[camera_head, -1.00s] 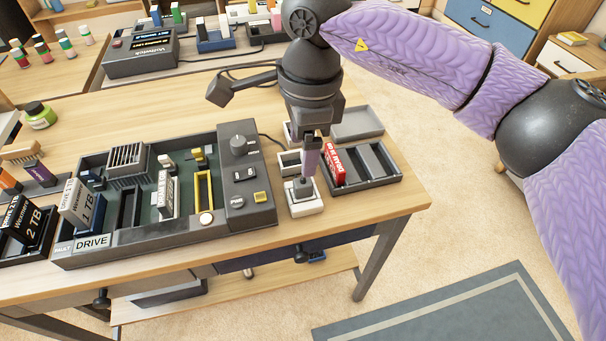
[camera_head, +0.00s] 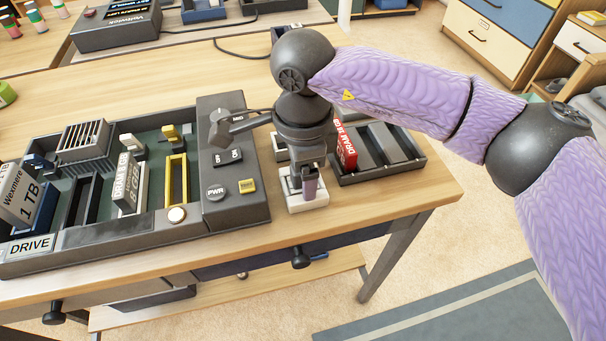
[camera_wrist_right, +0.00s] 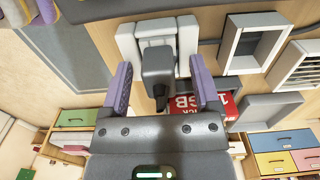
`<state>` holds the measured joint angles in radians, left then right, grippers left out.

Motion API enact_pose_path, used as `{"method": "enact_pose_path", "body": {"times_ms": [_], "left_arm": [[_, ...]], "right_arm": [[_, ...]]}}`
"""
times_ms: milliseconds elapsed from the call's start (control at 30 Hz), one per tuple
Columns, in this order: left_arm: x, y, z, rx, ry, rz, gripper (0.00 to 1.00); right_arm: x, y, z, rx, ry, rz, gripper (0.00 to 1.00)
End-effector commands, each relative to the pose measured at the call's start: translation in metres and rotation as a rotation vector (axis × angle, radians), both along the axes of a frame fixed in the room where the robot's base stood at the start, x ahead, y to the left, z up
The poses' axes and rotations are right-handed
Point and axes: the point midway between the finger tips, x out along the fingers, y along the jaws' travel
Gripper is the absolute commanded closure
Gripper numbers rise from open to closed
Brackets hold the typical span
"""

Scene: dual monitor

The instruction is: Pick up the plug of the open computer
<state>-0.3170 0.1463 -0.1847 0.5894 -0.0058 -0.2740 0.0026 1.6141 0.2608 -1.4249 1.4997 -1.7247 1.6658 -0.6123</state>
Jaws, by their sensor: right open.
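The open computer (camera_head: 100,244) is a dark case with a green board, cards and a DRIVE label, on the desk at left. Right of it stands a white socket block (camera_head: 312,206); it also shows in the right wrist view (camera_wrist_right: 188,40). A dark grey plug (camera_wrist_right: 157,62) stands in it, largely hidden by my gripper in the head view. My right gripper (camera_head: 306,184) is low over the block. In the wrist view my right gripper (camera_wrist_right: 160,88) is open, one purple finger on each side of the plug, with gaps visible. My left gripper is out of view.
A dark tray (camera_head: 378,174) with a red DRAM module (camera_head: 346,148) stands just right of the block. The control panel with a PWR button (camera_head: 216,192) is close on the left.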

Motion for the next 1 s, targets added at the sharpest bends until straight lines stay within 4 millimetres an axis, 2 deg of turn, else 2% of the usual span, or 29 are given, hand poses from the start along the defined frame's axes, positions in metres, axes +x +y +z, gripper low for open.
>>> {"method": "enact_pose_path", "body": {"times_ms": [33,67,400,433,700,767,1000], "left_arm": [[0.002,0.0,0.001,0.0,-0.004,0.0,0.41],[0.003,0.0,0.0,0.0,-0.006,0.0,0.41],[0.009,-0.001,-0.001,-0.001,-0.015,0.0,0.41],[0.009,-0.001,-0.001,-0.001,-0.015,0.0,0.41],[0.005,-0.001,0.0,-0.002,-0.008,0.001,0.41],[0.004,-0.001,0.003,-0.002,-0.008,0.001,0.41],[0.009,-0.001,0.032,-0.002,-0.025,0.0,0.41]], "right_arm": [[0.0,0.0,0.002,0.0,-0.001,0.0,0.21],[0.0,0.0,0.002,0.0,-0.001,0.0,0.25],[0.0,0.0,0.002,0.0,0.0,0.0,0.97],[0.0,0.0,0.002,0.0,0.0,0.0,1.0],[0.0,0.0,0.002,0.0,0.0,-0.001,1.0],[0.0,0.0,0.008,0.0,-0.001,-0.001,1.0],[0.0,0.0,0.073,0.001,-0.008,-0.001,1.0]]}}
